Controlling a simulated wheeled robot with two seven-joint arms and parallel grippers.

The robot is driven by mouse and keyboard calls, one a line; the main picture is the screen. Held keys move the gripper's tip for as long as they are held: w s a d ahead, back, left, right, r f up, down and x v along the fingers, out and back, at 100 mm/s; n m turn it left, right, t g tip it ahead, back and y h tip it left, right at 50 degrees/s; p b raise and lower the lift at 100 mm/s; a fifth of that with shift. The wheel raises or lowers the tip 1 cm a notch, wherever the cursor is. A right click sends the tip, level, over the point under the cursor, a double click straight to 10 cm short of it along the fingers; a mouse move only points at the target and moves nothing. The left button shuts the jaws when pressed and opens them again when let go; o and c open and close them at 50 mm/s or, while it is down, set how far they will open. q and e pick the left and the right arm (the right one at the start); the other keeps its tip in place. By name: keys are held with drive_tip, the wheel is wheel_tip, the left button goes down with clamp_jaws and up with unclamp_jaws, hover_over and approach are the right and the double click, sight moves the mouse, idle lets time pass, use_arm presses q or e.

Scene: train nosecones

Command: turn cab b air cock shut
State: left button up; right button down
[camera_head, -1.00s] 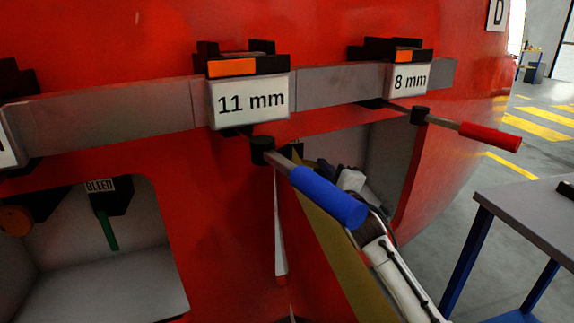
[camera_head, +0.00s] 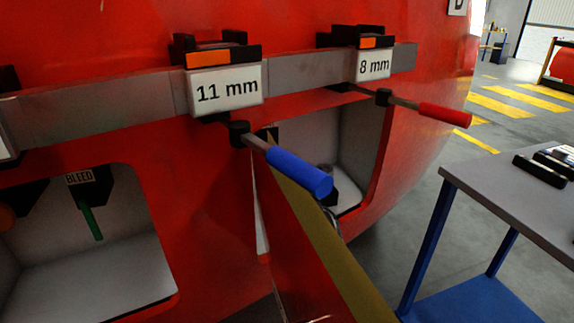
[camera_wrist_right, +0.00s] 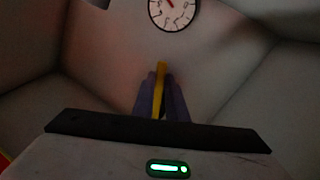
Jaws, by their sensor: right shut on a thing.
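A yellow lever (camera_wrist_right: 160,78), which looks like the air cock's handle, stands upright in the right wrist view inside a pale-walled recess. My right gripper (camera_wrist_right: 161,100) has its two fingers close on either side of this lever and is shut on it. The lever's lower part is hidden behind the gripper. In the head view the recess (camera_head: 356,150) opens in the red nosecone, partly covered by an open panel (camera_head: 325,250). The lever cannot be made out there. My left gripper is not in view.
A round gauge (camera_wrist_right: 174,12) is on the recess wall above the lever. Blue-handled (camera_head: 299,171) and red-handled (camera_head: 445,114) tools hang from a grey rail above the recess. A green BLEED lever (camera_head: 92,222) is in the left recess. A table (camera_head: 500,190) stands at right.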

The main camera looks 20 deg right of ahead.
drive_tip(key=shift+a+f+m, duration=0.25)
drive_tip(key=shift+a+m, duration=0.4)
drive_tip(key=shift+m, duration=0.55)
drive_tip(key=c, duration=1.8)
unclamp_jaws()
drive_tip(key=shift+o, duration=0.2)
drive_tip(key=shift+r, duration=0.15)
wheel_tip(320, 180, up, 10)
drive_tip(key=shift+f+p, duration=0.1)
drive_tip(key=shift+p, duration=1)
